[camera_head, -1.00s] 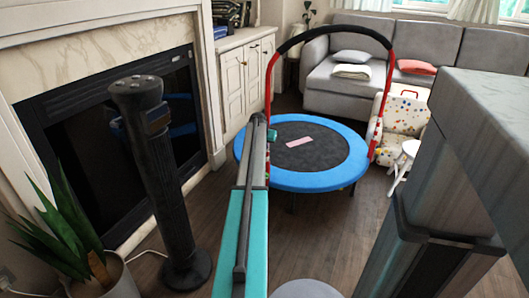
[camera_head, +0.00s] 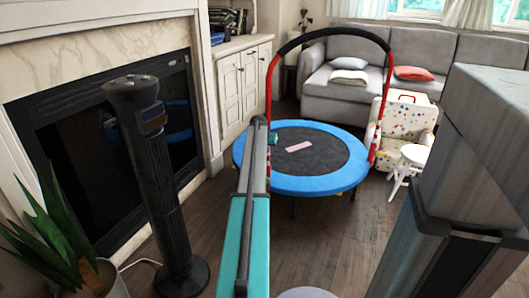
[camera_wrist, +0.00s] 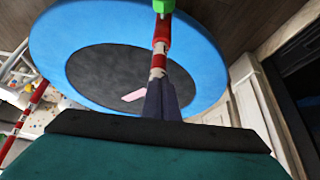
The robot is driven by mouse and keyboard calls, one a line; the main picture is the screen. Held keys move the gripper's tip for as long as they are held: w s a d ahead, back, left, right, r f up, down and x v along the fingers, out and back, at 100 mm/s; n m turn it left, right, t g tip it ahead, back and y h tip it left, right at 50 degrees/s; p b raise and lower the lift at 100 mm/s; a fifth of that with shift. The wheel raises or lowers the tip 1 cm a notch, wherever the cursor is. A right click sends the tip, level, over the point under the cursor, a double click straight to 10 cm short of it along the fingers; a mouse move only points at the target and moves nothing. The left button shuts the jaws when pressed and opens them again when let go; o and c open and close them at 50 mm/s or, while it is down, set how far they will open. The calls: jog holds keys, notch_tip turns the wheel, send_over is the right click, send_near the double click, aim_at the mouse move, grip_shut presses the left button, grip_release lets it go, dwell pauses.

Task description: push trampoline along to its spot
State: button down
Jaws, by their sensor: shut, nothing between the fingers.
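The trampoline (camera_head: 330,186) stands on the wood floor in the head view. It has a blue rim, a black mat and a tall arched handle with red posts and black padding. In the wrist view, its blue rim (camera_wrist: 205,45) fills much of the picture. My gripper (camera_wrist: 162,95) is shut and empty there, with its dark fingers pointing toward a red and white post with a green part. Whether they touch it I cannot tell. In the head view, my arm reaches to the trampoline's left side, by the left post; the fingertips are hard to make out.
A fireplace (camera_head: 78,118) and a black tower fan (camera_head: 157,190) stand left, with a potted plant (camera_head: 58,240) in front. A white cabinet (camera_head: 245,85) is behind. A grey sofa (camera_head: 325,92), a spotted armchair (camera_head: 405,118) and a white stool (camera_head: 407,160) stand behind and right.

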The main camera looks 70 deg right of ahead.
jog(key=shift+r, duration=0.3)
jog(key=a+r+p, duration=0.5)
jog(key=a+r, duration=0.3)
jog(key=a, duration=0.1)
jog(key=shift+a, duration=0.15)
dwell(0.6)
